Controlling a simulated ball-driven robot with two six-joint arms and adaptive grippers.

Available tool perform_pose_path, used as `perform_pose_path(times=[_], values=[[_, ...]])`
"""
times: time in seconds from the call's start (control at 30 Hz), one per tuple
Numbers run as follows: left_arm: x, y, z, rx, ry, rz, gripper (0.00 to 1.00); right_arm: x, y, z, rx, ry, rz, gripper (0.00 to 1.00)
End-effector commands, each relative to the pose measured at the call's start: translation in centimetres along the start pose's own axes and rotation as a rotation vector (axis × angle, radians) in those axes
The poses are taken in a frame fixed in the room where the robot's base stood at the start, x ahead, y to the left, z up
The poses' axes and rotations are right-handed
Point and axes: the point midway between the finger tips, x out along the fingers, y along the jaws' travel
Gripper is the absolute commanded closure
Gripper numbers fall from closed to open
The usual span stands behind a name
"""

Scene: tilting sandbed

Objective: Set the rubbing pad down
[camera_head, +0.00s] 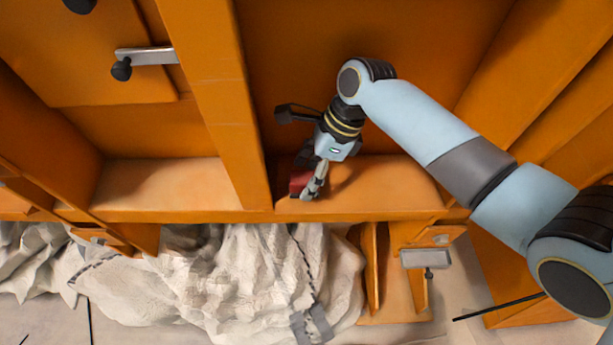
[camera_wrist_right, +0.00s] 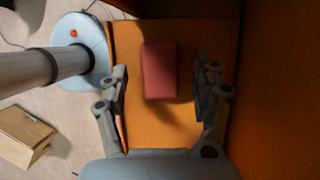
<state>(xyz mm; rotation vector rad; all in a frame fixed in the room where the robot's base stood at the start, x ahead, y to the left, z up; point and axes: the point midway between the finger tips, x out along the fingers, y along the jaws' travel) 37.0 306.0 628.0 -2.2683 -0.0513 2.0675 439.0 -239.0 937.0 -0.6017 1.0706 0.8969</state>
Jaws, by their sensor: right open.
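The rubbing pad is a small red block (camera_head: 299,182) at the left end of an orange shelf ledge (camera_head: 385,190) in the head view. In the right wrist view the red pad (camera_wrist_right: 160,70) lies on the orange surface, between and beyond the fingers. My right gripper (camera_head: 312,187) is at the pad in the head view, partly covering it. In the right wrist view the gripper (camera_wrist_right: 163,90) is open, with a gap between each finger and the pad. My left gripper is not in view.
An orange upright (camera_head: 215,100) stands just left of the pad. Another ledge (camera_head: 160,185) lies beyond it and looks bare. A crumpled whitish mass (camera_head: 250,270) lies below the ledge. A wooden box (camera_wrist_right: 22,135) sits on the floor in the wrist view.

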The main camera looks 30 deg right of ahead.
Motion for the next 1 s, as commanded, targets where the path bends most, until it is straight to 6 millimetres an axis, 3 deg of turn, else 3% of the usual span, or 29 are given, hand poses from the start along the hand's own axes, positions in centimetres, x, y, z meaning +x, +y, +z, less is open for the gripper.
perform_pose_path(times=[0.2,0.4,1.0], values=[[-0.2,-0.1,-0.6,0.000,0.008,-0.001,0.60,-4.1,-0.1,0.0,-0.003,0.001,-0.003,0.35],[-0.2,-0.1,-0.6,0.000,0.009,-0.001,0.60,-6.1,0.0,0.0,-0.001,0.001,-0.001,0.35],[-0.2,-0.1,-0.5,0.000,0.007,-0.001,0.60,-6.3,0.1,-0.1,-0.014,0.002,-0.001,0.35]])
